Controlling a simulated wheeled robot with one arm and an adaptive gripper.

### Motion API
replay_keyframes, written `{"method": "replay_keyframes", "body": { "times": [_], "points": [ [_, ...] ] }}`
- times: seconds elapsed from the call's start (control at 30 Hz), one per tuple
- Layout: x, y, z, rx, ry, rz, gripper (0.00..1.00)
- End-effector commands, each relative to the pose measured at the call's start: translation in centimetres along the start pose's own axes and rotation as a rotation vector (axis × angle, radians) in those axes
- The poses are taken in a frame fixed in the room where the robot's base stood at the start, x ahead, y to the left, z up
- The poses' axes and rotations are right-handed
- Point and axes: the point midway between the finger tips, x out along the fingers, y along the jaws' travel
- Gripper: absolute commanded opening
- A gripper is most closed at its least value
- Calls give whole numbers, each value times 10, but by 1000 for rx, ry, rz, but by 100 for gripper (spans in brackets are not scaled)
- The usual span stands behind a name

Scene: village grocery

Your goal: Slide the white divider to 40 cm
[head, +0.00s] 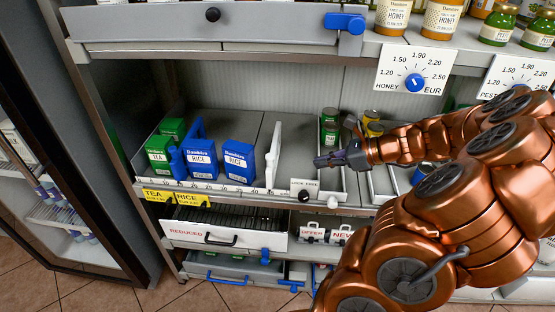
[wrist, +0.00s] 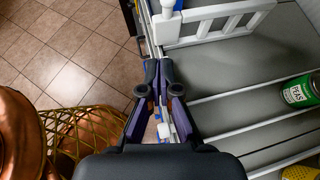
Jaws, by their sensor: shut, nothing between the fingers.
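The white divider (head: 275,152) stands upright on the middle shelf, right of the blue rice boxes (head: 238,160). Its front end is near the right part of the number scale (head: 225,187) on the shelf edge; the exact reading is too small to tell. My gripper (head: 317,161) is right of the divider, in front of the shelf, with a gap between them. In the wrist view the divider's slatted panel (wrist: 215,22) and front post (wrist: 168,12) lie ahead of my gripper (wrist: 158,70). Its fingers are together and empty.
A blue divider (head: 197,133) stands between the green tea boxes (head: 160,153) and the rice. Green cans (head: 329,127) stand in a lane to the right; one pea can (wrist: 299,92) shows in the wrist view. The shelf floor between the rice and the white divider is clear.

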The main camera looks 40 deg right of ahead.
Motion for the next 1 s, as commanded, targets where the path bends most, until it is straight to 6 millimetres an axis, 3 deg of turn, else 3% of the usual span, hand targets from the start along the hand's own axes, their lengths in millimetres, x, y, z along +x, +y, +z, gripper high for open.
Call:
{"method": "replay_keyframes", "body": {
  "times": [0.1,0.23,0.8,1.0],
  "points": [
    [-5,-7,-8,44,-13,-26,0],
    [3,-8,-7,49,-18,-27,0],
    [98,-9,-3,44,-16,-22,0],
    [116,-10,10,41,-15,-23,0]
  ]
}}
